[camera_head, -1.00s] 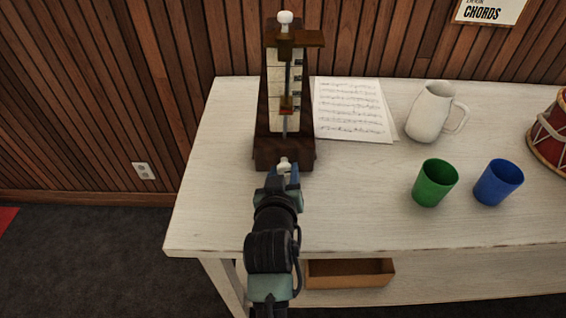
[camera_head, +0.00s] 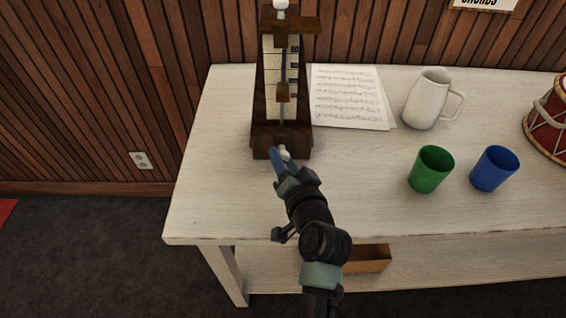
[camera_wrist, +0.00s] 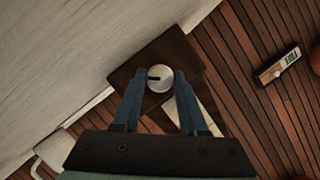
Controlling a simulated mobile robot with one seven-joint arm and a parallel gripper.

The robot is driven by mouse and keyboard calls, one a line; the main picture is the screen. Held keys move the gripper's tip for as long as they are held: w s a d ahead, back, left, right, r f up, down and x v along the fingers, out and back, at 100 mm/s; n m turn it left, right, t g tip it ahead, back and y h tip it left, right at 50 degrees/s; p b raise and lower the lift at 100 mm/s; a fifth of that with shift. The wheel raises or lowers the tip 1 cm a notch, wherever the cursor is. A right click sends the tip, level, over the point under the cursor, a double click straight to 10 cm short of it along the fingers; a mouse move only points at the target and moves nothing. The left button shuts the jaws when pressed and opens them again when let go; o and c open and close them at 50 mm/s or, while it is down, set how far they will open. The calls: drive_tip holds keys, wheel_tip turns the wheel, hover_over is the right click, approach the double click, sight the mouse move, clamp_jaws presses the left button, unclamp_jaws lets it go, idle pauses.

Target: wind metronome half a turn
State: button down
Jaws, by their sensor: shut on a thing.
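A tall dark wooden metronome (camera_head: 282,90) stands upright at the back left of the white table, with a pale scale and a pendulum on its front. A round silver winding knob (camera_wrist: 160,78) with a dark slot sticks out of its base. My gripper (camera_head: 281,154) reaches the lower front of the metronome. In the wrist view my gripper (camera_wrist: 158,82) has its two blue fingers closed on either side of the knob, touching it. In the wrist view the metronome's base (camera_wrist: 130,75) appears tilted.
The white table (camera_head: 220,190) holds sheet music (camera_head: 348,97), a white pitcher (camera_head: 428,100), a green cup (camera_head: 431,169), a blue cup (camera_head: 494,168) and a red drum (camera_head: 550,120) to the right. The tabletop left of the metronome is clear. A wooden box (camera_head: 368,258) sits below.

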drive_tip(key=m+y+b, duration=0.1)
drive_tip(key=m+b, duration=0.1)
drive_tip(key=m+t+y+b, duration=0.1)
drive_tip(key=m, duration=0.1)
drive_tip(key=shift+d+f+b, duration=0.15)
drive_tip(key=shift+f+b, duration=0.2)
drive_tip(key=shift+m+t+y+b, duration=0.6)
drive_tip(key=shift+m+b, duration=0.65)
drive_tip(key=shift+m, duration=0.45)
drive_tip(key=shift+r, duration=0.1)
drive_tip(key=shift+c, duration=2.3)
unclamp_jaws()
drive_tip(key=shift+s, duration=0.1)
drive_tip(key=v, duration=1.2)
drive_tip(key=shift+s+d, duration=0.1)
drive_tip(key=shift+s, duration=0.3)
